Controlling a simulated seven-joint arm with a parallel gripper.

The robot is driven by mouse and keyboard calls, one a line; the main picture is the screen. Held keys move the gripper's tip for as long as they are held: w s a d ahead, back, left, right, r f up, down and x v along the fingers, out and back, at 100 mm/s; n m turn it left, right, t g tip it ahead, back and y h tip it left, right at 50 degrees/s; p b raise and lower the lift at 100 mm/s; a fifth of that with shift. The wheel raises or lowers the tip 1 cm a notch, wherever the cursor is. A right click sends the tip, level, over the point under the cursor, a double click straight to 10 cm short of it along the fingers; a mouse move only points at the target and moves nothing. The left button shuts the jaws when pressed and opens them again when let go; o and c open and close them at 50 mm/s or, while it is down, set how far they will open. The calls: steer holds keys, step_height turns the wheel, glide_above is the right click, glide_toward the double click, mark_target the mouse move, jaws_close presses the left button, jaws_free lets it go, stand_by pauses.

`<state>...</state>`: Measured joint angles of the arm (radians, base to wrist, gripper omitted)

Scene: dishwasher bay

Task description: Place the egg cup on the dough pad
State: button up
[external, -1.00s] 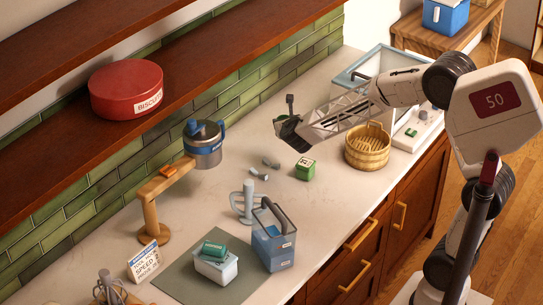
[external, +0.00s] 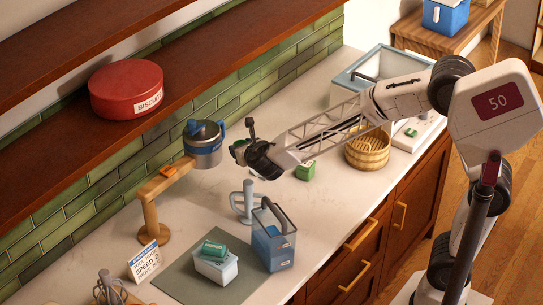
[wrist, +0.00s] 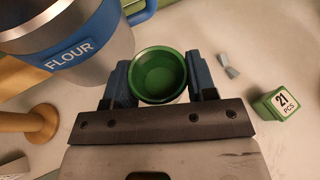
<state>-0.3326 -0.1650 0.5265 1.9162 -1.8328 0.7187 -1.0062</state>
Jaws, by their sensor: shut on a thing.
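My gripper (external: 254,156) is shut on the egg cup, a small green cup (wrist: 158,72) seen open end up between the blue fingers in the wrist view. In the external view the gripper is above the counter, right of the flour canister, and mostly hides the cup. The dough pad, a flat grey-green mat (external: 178,281), lies at the front left of the counter. The gripper is apart from the pad, behind it and higher.
A white tub with a green box (external: 214,248) stands on the pad, and a blue bin (external: 275,245) at its right edge. A pale blue peg stand (external: 249,203) is behind. The flour canister (wrist: 72,45) is close left of my gripper, on a wooden stand. The pad's front left is bare.

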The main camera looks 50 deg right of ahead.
steer(key=s+a+r+n+y, duration=0.1)
steer(key=s+a, duration=0.2)
steer(key=a, duration=0.6)
steer(key=s+a+r+n+y, duration=0.1)
steer(key=s+a+r+y, duration=0.15)
steer(key=a, duration=0.65)
step_height(320, 180, up, 2)
steer(key=n+t+y, duration=0.1)
steer(key=n+y, duration=0.1)
glide_above(214, 247)
steer(key=shift+r, duration=0.1)
steer(key=shift+f, duration=3.15)
steer(key=shift+f, duration=1.9)
steer(key=shift+f, duration=0.15)
